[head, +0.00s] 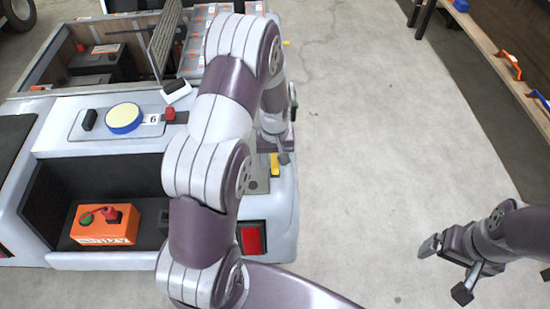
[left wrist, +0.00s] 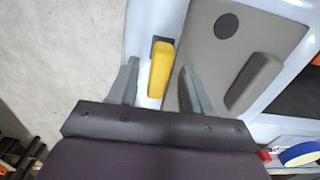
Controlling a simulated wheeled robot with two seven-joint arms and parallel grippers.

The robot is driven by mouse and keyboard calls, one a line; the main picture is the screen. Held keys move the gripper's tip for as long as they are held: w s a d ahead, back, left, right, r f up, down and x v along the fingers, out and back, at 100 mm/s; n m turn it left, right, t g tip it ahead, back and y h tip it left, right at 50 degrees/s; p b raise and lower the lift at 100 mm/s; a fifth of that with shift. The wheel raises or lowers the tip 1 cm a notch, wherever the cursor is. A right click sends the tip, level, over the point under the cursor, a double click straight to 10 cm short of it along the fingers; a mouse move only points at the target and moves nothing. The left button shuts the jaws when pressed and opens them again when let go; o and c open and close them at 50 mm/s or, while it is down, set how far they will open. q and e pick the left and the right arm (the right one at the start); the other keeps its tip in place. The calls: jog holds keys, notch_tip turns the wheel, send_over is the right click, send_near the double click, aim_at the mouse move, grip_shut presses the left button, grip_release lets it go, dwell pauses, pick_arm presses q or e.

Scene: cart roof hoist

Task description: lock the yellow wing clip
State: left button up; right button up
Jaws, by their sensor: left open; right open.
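The yellow wing clip (head: 275,165) is at the right side of the white cart body, partly hidden behind my left gripper (head: 281,155). In the left wrist view the clip (left wrist: 161,68) is an upright yellow bar with a dark patch at its top end, beside a grey panel (left wrist: 205,62). My left gripper (left wrist: 158,82) is open, with one finger on each side of the clip; whether either touches it cannot be told. My right gripper (head: 446,270) is open and empty over the floor at the lower right, away from the cart.
The cart top holds a blue-rimmed yellow disc (head: 124,118) and a red knob (head: 169,114). An orange battery (head: 105,223) sits in the open bay. A grey block (left wrist: 254,82) stands on the panel beside the clip. A wooden bench (head: 487,45) runs along the right; the floor between is clear.

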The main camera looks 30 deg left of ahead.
pick_arm(q)
grip_shut()
jog(key=shift+r, duration=0.1)
jog(key=n+p, duration=0.2)
jog(key=shift+s+a+r+n, duration=0.1)
jog(key=shift+n, duration=0.2)
jog(key=n+p, duration=0.1)
jog(key=n, duration=0.1)
jog(key=n+p, duration=0.2)
jog(key=n, duration=0.1)
jog(key=shift+s+a+n+p, duration=0.15)
jog(key=shift+s+n+p, duration=0.05)
jog(key=shift+n+p, duration=0.1)
jog(key=n, duration=0.1)
jog(key=n+p, duration=0.1)
jog(key=n, duration=0.1)
jog(key=n+p, duration=0.1)
jog(key=n, duration=0.1)
jog(key=shift+s, duration=0.25)
jog(key=shift+s+n+p, duration=0.2)
jog(key=shift+n+p, duration=0.6)
jog(key=shift+n, duration=1.5)
